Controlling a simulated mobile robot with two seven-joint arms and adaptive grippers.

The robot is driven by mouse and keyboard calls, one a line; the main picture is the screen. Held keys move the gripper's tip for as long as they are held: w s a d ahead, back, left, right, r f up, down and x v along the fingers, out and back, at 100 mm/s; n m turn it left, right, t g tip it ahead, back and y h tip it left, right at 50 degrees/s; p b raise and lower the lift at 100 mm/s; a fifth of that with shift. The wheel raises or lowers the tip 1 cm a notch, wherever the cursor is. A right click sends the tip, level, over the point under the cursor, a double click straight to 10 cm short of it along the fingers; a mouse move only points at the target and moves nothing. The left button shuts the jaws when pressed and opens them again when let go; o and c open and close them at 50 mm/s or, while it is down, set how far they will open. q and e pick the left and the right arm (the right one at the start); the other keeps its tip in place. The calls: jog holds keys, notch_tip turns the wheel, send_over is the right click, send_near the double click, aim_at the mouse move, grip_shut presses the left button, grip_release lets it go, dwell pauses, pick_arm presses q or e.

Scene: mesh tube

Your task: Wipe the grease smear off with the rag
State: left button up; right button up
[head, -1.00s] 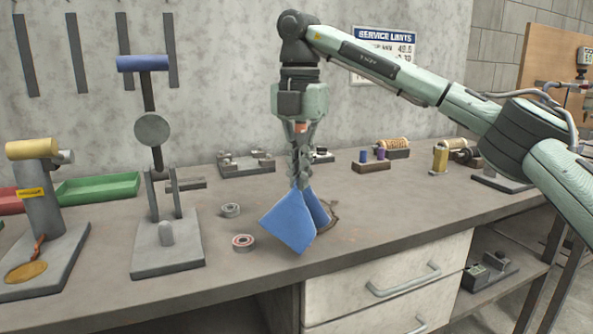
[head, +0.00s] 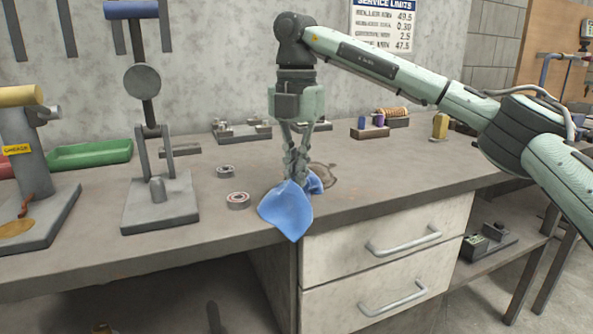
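The blue rag (head: 287,210) is bunched on the workbench (head: 370,205) near its front edge, with one corner hanging over that edge. My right gripper (head: 298,178) points straight down and is shut on the rag's upper part. The brown grease smear (head: 324,173) lies on the bench just behind and to the right of the rag. Its left part is hidden by the rag and gripper. My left gripper is not in view.
Two bearing rings, a nearer one (head: 238,200) and a farther one (head: 225,171), lie left of the rag. A grey press (head: 160,200) stands farther left. A block with small cylinders (head: 370,130) stands behind. The bench right of the smear is clear.

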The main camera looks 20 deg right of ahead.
aim_at(297, 200)
jog(key=o, duration=1.4)
jog(key=shift+o, duration=0.2)
jog(key=shift+f, duration=0.15)
jog(key=shift+f+b, duration=0.8)
jog(key=shift+f, duration=0.45)
jog(key=shift+s+d+f, duration=0.1)
jog(key=shift+s+f, duration=0.05)
jog(key=c, duration=1.5)
grip_shut()
